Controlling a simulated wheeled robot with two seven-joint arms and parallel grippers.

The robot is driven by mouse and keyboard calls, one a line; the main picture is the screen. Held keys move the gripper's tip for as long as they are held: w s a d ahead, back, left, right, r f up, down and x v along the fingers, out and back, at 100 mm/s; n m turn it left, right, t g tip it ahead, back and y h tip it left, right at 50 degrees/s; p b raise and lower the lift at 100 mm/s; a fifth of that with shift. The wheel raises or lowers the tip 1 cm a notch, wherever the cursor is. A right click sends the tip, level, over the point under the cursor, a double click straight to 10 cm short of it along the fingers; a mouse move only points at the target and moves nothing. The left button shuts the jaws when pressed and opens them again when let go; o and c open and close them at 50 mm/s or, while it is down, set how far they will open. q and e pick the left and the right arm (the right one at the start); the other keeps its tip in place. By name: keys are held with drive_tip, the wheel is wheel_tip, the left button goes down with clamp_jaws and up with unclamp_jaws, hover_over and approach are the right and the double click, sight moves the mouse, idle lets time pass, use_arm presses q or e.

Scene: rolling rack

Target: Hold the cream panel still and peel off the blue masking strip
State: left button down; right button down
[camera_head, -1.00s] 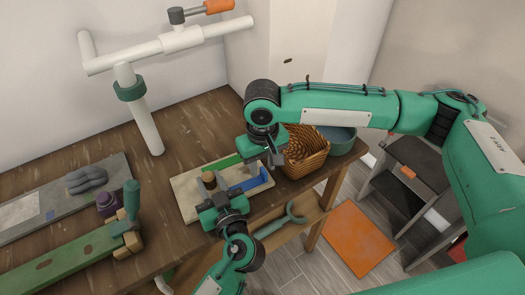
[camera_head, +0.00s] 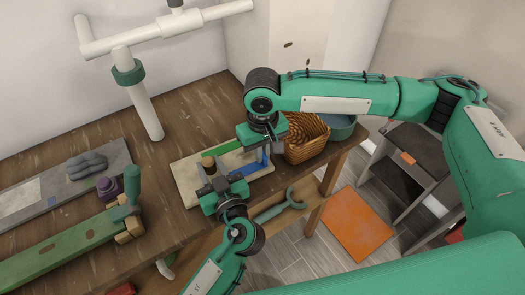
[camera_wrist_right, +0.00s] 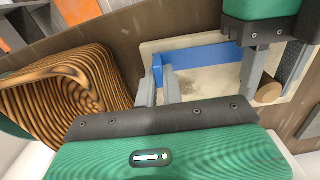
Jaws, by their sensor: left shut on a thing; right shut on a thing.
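The cream panel (camera_head: 184,177) lies flat on the wooden bench. A short wooden knob (camera_head: 208,162) stands on it, and it also shows in the right wrist view (camera_wrist_right: 268,91). My left gripper (camera_head: 214,178) is at the panel, its fingers around the knob and apparently shut on it. The blue masking strip (camera_wrist_right: 205,55) runs across the panel in the right wrist view. Its free end bends up to my right gripper (camera_wrist_right: 160,84), which is shut on it. In the head view the raised end (camera_head: 262,156) stands just under my right gripper (camera_head: 264,146).
A wicker basket (camera_head: 304,142) stands right beside the panel, close to my right gripper, with a teal bowl (camera_head: 341,127) behind. A green clamp tool (camera_head: 127,205) and grey board (camera_head: 50,190) occupy the left.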

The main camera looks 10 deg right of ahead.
use_arm(q)
drive_tip(key=shift+f, duration=0.1)
use_arm(e)
drive_tip(key=shift+w+r, duration=0.1)
drive_tip(key=shift+r, duration=2.4)
wheel_tip(320, 180, up, 13)
idle(1.4)
use_arm(q)
drive_tip(key=c, duration=1)
unclamp_jaws()
drive_tip(key=shift+o, duration=0.2)
